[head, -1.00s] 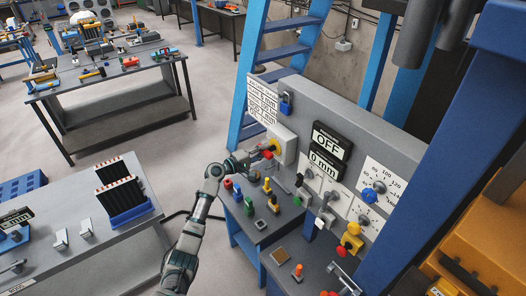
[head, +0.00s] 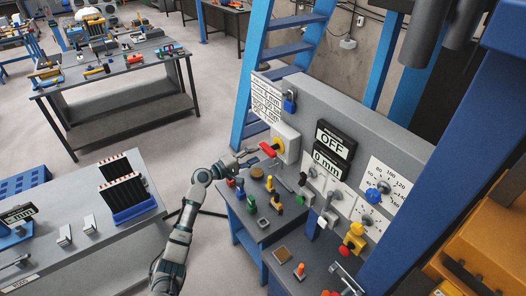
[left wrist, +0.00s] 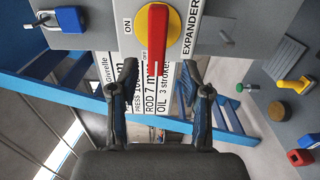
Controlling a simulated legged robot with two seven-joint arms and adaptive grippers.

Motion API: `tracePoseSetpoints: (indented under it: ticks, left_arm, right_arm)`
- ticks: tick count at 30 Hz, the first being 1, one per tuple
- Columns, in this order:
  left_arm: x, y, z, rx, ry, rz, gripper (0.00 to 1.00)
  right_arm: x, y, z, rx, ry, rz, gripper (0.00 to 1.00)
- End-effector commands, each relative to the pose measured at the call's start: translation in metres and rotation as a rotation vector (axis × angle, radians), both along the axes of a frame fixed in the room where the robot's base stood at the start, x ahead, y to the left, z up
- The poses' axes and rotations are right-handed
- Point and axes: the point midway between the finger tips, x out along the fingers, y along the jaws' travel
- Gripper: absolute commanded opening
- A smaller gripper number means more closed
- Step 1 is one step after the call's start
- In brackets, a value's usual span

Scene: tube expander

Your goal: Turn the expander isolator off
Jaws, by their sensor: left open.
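The isolator is a red handle (head: 269,149) on a yellow disc (head: 279,145), on a white box (head: 290,146) on the grey panel. In the left wrist view the red handle (left wrist: 152,40) points down the picture, its lower part beside the small OFF mark. The ON mark (left wrist: 128,27) is to the left of the yellow disc (left wrist: 172,30). My left gripper (head: 250,155) is open and empty, facing the handle. My right gripper is not in view.
A blue padlock (head: 290,101) hangs on the panel above the isolator. A display (head: 334,140) reads OFF, with 0 mm below it. Small coloured tools stand on the bench (head: 256,229) below. A blue ladder (head: 287,52) rises behind.

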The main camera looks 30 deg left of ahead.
Motion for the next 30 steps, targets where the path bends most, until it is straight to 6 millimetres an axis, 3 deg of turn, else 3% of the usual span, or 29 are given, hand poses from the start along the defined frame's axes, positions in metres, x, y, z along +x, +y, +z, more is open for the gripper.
tracePoseSetpoints:
  ticks: [4,10,27,30]
  left_arm:
    - [-0.028,0.013,-0.002,0.001,0.003,0.002,0.48]
    - [-0.047,0.022,-0.002,-0.001,0.003,0.001,0.48]
    - [-0.050,0.023,-0.002,-0.001,0.002,0.001,0.48]
    - [-0.049,0.024,-0.009,0.003,0.012,0.007,0.48]
  right_arm:
    - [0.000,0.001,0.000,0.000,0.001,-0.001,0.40]
    - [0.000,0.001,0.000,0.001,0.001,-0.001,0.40]
    - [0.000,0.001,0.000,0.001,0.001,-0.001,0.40]
    - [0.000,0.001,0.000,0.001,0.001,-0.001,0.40]
